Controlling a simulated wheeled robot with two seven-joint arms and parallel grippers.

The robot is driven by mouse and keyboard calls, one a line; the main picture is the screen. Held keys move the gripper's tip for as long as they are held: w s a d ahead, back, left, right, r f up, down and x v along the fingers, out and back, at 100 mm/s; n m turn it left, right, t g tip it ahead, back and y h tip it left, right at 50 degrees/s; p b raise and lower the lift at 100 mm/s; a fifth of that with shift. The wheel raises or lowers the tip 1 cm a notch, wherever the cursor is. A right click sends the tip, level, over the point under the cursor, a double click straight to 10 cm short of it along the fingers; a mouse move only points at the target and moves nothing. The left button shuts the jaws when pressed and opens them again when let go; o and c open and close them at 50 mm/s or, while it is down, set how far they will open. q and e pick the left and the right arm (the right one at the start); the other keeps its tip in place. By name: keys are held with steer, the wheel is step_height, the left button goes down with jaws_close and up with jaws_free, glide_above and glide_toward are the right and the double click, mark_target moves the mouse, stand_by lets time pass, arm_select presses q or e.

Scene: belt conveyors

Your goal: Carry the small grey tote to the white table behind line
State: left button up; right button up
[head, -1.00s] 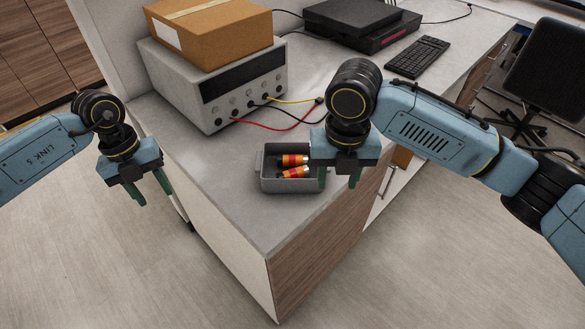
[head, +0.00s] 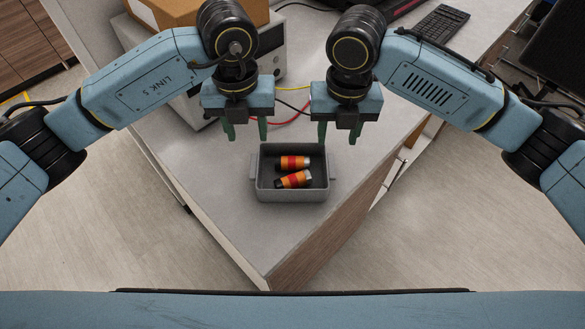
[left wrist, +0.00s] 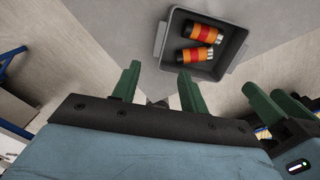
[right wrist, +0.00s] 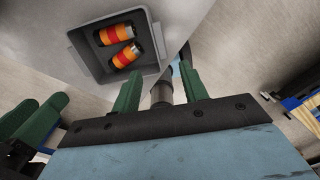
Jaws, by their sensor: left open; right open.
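The small grey tote (head: 291,195) sits on the corner of a light grey worktop in the head view, with two orange, red and black cylinders (head: 293,172) lying inside. It also shows in the left wrist view (left wrist: 238,45) and the right wrist view (right wrist: 77,45). My left gripper (head: 247,135) is open and empty, above and beyond the tote's left side. My right gripper (head: 339,138) is open and empty, above and beyond its right side. Neither gripper visibly touches the tote. No white table can be made out for certain apart from this worktop.
Behind the grippers, a grey instrument (head: 132,33) with red, yellow and black leads carries a cardboard box (head: 175,10). A keyboard (head: 440,22) lies further right. The worktop (head: 245,235) is clear in front of the tote, near its edges. Floor shows on both sides.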

mark_target(254, 165)
arm_select(q)
steer(key=f, duration=1.3)
steer(key=shift+w+f, duration=0.1)
steer(key=shift+w, duration=0.25)
arm_select(e)
steer(key=f, duration=1.3)
steer(key=shift+w+f, duration=0.1)
steer(key=shift+w, duration=0.25)
arm_select(q)
steer(key=shift+w+f, duration=0.1)
steer(key=shift+f, duration=0.15)
arm_select(e)
steer(key=shift+w+f, duration=0.1)
steer(key=shift+f, duration=0.15)
arm_select(q)
steer(key=shift+c, duration=0.4)
arm_select(e)
steer(key=shift+c, duration=0.4)
arm_select(q)
jaws_close()
arm_select(e)
jaws_close()
